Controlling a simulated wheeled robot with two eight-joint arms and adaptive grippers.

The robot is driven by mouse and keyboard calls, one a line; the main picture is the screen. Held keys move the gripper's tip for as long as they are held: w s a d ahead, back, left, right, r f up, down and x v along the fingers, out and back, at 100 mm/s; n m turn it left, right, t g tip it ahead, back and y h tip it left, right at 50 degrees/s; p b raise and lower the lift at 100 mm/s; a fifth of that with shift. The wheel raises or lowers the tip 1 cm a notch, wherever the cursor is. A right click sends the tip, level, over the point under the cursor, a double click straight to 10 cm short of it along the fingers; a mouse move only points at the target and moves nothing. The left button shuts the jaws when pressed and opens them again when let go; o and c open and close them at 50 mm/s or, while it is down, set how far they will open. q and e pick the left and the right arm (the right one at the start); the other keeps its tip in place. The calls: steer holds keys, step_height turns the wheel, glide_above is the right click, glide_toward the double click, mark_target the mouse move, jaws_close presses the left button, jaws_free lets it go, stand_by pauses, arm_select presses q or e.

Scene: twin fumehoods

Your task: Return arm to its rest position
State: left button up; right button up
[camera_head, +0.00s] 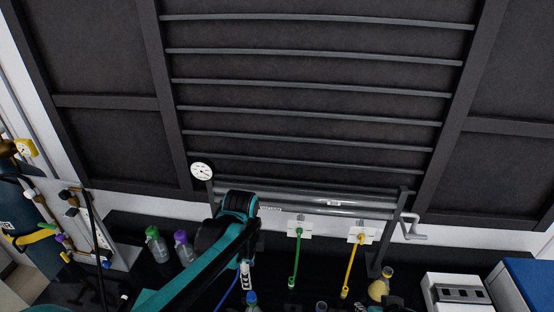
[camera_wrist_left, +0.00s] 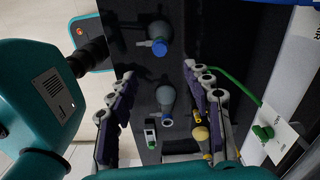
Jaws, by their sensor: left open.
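My left arm, teal and black, comes in from the lower left in the head view and bends over near the bar at the hood front. My left gripper's fingers are mostly hidden behind the arm there. In the left wrist view my left gripper (camera_wrist_left: 158,75) is open, its two purple-and-grey fingers spread wide with nothing held between them. Beyond the fingers are a grey flask with a blue cap (camera_wrist_left: 158,46) and another grey flask (camera_wrist_left: 166,96), both apart from the fingers. My right gripper is in neither view.
Bottles with green (camera_head: 155,246) and purple (camera_head: 183,248) caps stand on the dark bench. Green (camera_head: 294,255) and yellow (camera_head: 350,265) hoses hang from white plates. A yellow flask (camera_head: 380,288) and a white device (camera_head: 456,292) are at right. A gauge (camera_head: 201,171) is by the bar.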

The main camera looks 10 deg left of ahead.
arm_select(q)
steer(key=s+a+f+n+t+b, duration=0.2)
steer(key=s+f+n+b, duration=0.3)
steer(key=f+n+b, duration=0.3)
steer(key=s+a+f+n+t+b, duration=0.2)
steer(key=s+f+n+t+b, duration=0.3)
steer(key=b, duration=0.7)
step_height(320, 180, down, 3)
steer(key=n, duration=0.3)
steer(key=shift+a+r+n, duration=0.15)
steer(key=shift+a+n, duration=0.2)
steer(key=shift+n, duration=0.05)
